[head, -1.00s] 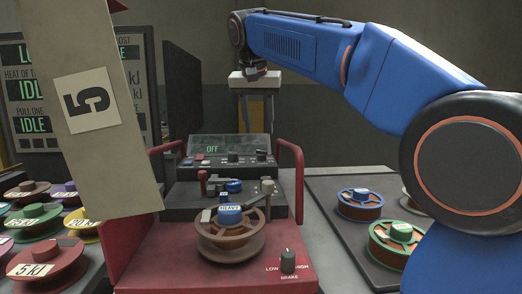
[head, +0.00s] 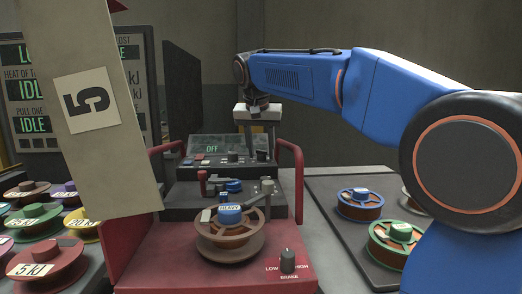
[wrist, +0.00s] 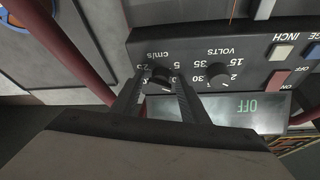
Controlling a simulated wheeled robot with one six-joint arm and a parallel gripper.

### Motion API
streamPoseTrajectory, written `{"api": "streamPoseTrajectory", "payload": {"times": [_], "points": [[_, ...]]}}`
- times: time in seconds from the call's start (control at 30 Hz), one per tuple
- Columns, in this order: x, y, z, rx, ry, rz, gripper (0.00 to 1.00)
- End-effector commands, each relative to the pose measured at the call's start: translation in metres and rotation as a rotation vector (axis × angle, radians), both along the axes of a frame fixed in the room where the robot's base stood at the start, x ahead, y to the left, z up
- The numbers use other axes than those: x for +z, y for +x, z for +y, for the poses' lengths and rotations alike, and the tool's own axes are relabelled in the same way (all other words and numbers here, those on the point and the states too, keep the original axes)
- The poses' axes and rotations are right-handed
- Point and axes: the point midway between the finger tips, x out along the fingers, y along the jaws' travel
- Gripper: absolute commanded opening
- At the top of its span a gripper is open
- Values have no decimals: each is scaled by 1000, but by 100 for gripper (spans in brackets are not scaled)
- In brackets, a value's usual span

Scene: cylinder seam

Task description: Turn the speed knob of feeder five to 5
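The feeder numbered 5 on a tan upright plate (head: 94,103) has a sloped control panel (head: 183,160); its display reads OFF. In the wrist view the dark speed knob (wrist: 160,77) sits on the cm/s scale, upside down, with 25 and 5 legible beside it. My gripper (wrist: 161,82) is open, with one finger on each side of this knob; whether they touch it I cannot tell. In the head view my gripper (head: 259,138) hangs over the right end of the panel, and its fingertips are hard to make out.
A volts knob (wrist: 218,75) is close beside the speed knob, with push buttons (wrist: 280,52) further along. Red rails (head: 292,170) flank the panel. A reel (head: 230,240) and a brake knob (head: 288,261) are in front. More reels (head: 360,203) lie on both sides.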

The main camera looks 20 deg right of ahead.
Motion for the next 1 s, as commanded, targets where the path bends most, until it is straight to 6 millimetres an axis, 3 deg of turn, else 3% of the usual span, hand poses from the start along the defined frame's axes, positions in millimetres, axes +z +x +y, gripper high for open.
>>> {"api": "streamPoseTrajectory", "payload": {"times": [0.03,0.13,0.57,1.0], "points": [[0,0,0,0,0,0,29],[0,0,0,0,0,0,8],[0,0,-1,71,0,0,8],[1,-1,-6,428,1,-1,8]]}}
